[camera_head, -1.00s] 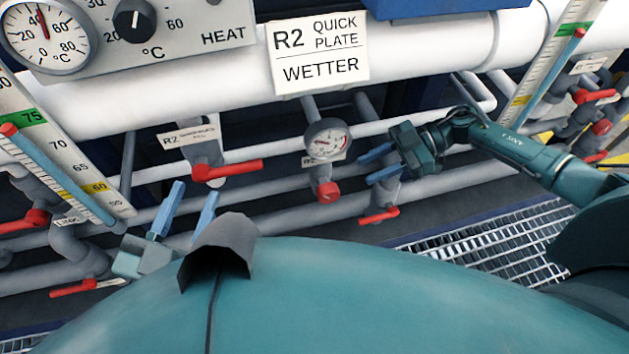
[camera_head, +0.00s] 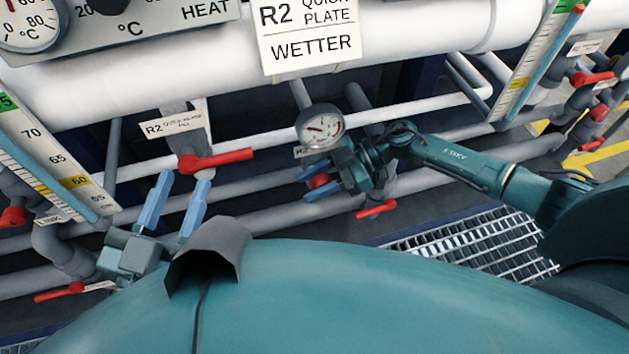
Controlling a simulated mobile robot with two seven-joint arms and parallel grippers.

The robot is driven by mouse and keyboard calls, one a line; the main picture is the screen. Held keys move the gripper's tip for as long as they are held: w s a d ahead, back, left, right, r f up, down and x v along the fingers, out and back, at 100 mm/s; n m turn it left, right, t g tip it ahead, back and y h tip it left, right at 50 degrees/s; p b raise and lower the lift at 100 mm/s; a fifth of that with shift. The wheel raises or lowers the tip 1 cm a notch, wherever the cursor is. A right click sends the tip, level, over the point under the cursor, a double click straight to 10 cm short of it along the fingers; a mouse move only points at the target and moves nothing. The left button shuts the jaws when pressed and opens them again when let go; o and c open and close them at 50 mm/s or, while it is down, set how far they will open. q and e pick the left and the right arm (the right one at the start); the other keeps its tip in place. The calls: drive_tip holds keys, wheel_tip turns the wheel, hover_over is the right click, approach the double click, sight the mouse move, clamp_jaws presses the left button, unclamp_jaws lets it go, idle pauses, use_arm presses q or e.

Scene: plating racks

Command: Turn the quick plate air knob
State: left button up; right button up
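The red round knob (camera_head: 318,181) sits below a small pressure gauge (camera_head: 320,127), under the "R2 quick plate wetter" sign (camera_head: 308,36). My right gripper (camera_head: 314,182) is at the knob, its blue fingers apart, one above and one below it in the picture. Whether the fingers touch the knob I cannot tell. The label beside the gauge is mostly hidden by the gripper. My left gripper (camera_head: 174,205) is open and empty at the left, its fingers pointing up below a red lever handle (camera_head: 216,160).
Another red lever (camera_head: 376,209) is just below and right of my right gripper. White pipes (camera_head: 250,75) run across the back. A metal grating (camera_head: 470,246) lies at lower right. A level scale (camera_head: 50,160) stands at left.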

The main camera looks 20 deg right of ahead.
drive_tip(key=shift+c, duration=0.2)
drive_tip(key=c, duration=0.7)
drive_tip(key=shift+o, duration=0.2)
use_arm(q)
drive_tip(key=shift+f, duration=0.15)
use_arm(e)
drive_tip(key=shift+y, duration=0.3)
